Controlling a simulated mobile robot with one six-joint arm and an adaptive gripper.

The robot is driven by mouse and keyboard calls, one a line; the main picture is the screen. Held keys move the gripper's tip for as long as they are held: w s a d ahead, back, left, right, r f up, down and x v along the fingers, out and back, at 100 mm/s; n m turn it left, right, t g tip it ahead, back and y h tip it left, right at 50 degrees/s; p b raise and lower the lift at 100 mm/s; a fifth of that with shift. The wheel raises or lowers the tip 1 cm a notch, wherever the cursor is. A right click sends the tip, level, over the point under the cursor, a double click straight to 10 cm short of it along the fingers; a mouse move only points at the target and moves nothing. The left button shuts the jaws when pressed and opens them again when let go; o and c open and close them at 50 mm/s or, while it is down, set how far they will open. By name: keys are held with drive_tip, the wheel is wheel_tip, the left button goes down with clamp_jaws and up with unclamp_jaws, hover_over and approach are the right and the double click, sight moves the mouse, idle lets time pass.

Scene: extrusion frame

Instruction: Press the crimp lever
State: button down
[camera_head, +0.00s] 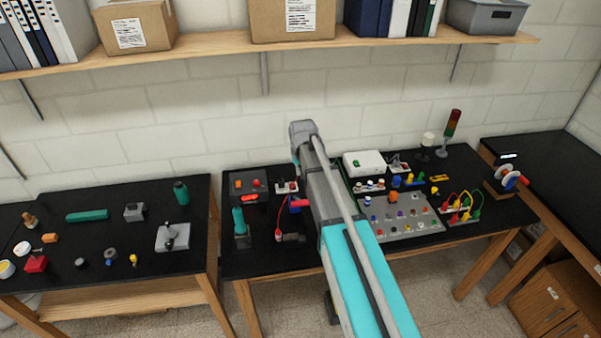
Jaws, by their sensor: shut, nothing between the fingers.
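An upright teal handle (239,221) stands on a small dark base near the left front of the middle bench. It looks like a lever, but I cannot tell for sure that it is the crimp lever. A grey metal fixture (173,237) with a small arm on a plate sits on the left bench. My own arm reaches up across the middle bench and covers part of it. My gripper is not visible; the arm hides whatever is behind it.
The middle bench (262,263) also holds a red-button box (249,185), a grey panel of buttons (398,222), a white box (364,163) and a signal tower (449,131). A shelf (224,57) runs above. Several small parts lie on the left bench.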

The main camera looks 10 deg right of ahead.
drive_tip(key=shift+w+f+b, duration=0.25)
drive_tip(key=shift+f+b, duration=1)
drive_tip(key=shift+f, duration=0.1)
drive_tip(key=shift+w+f+b, duration=0.3)
drive_tip(key=shift+f+b, duration=0.9)
drive_tip(key=shift+f, duration=0.1)
drive_tip(key=shift+w+f+b, duration=0.25)
drive_tip(key=shift+f+b, duration=1)
drive_tip(key=shift+f, duration=0.1)
drive_tip(key=shift+s+f+b, duration=0.55)
drive_tip(key=shift+f+b, duration=0.25)
drive_tip(key=shift+s+f+b, duration=0.55)
drive_tip(key=shift+f+b, duration=0.2)
drive_tip(key=shift+b, duration=0.05)
